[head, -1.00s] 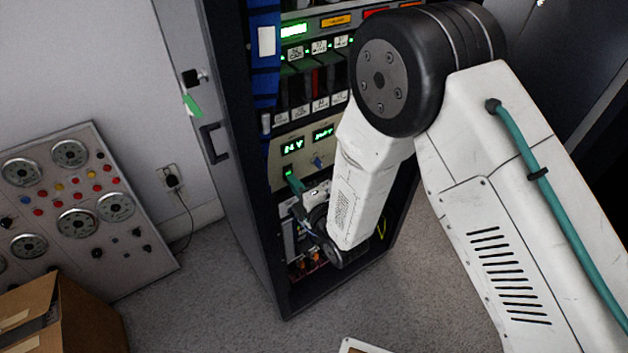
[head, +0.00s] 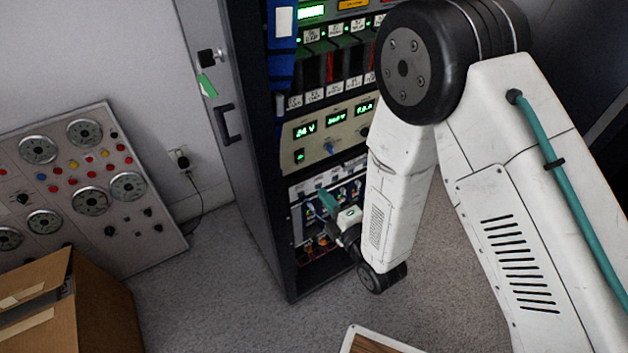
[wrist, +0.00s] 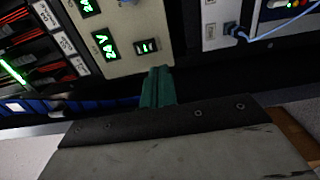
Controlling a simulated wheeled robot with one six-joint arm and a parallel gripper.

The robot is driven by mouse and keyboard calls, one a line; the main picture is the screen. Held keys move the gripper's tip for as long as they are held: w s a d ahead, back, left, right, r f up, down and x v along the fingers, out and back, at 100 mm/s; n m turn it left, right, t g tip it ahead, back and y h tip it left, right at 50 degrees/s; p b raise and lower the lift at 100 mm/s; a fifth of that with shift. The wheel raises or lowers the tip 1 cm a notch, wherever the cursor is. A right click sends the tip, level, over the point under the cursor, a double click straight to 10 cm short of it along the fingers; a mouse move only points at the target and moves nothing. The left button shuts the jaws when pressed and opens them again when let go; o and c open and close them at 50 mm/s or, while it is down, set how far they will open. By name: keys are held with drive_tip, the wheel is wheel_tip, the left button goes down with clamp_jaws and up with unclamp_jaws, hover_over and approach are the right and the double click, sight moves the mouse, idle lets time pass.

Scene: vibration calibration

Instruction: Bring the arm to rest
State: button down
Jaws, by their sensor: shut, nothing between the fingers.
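My arm reaches down in front of the open equipment rack (head: 262,190). My gripper (head: 327,200) has teal fingers and is small in the head view, in front of the rack's lower bay. In the wrist view the teal fingers (wrist: 158,82) are together with nothing between them. They lie over a dark gap beside the beige power supply panel (wrist: 135,22). The beige panel also shows in the head view (head: 345,127), above my gripper, with lit green displays and a small green-lit switch (head: 299,155). I see no contact between the fingers and the rack.
The rack door (head: 205,115) stands open. A framed brown thing (head: 375,343) is at the bottom edge. Carpet (head: 220,300) in front is clear.

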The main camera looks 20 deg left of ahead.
drive_tip(key=shift+f+v, duration=0.2)
drive_tip(key=shift+v, duration=1.8)
